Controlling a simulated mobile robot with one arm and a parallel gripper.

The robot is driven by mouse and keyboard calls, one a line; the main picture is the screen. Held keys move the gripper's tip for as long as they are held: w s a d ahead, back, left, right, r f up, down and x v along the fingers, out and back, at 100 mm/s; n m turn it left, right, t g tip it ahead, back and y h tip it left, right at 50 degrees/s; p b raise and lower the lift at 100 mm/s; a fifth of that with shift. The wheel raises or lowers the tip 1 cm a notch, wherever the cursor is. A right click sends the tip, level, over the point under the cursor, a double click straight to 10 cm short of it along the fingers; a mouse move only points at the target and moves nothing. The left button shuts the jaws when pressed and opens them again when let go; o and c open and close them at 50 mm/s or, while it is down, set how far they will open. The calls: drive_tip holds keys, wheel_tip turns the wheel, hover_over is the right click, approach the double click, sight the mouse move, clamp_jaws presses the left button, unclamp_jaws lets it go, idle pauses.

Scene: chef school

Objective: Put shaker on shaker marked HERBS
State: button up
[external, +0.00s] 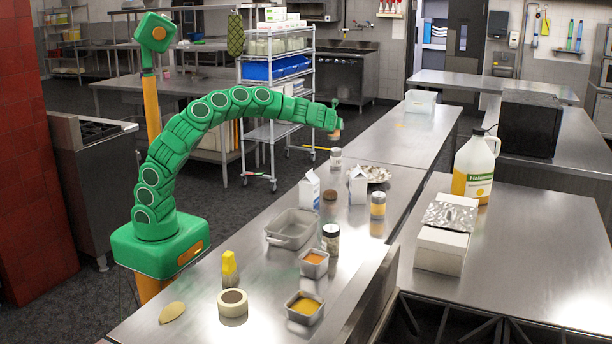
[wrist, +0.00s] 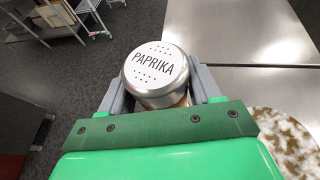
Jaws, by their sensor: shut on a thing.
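My gripper (external: 333,122) is shut on a shaker. In the wrist view its round silver lid (wrist: 157,68) reads PAPRIKA and sits between the two grey fingers (wrist: 160,95). In the external view a small brownish part of the held shaker (external: 336,135) shows under the gripper. Just below it, apart by a small gap, a shaker with a pale lid (external: 336,159) stands upright near the counter's left edge. Its label is not readable, and it is hidden in the wrist view. No HERBS marking is readable in either view.
Two white cartons (external: 309,190) (external: 358,185) and a plate (external: 377,174) stand near the lower shaker. The counter behind (external: 400,135) is mostly clear.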

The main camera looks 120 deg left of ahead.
sight(336, 136)
drive_tip(key=shift+w+a+f, duration=0.25)
drive_tip(key=shift+a+f, duration=0.15)
drive_tip(key=shift+f, duration=0.15)
drive_tip(key=shift+w+a+f, duration=0.15)
drive_tip(key=shift+a+f, duration=0.1)
drive_tip(key=shift+f, duration=1.65)
drive_tip(key=o, duration=1.2)
drive_tip(key=shift+f, duration=0.1)
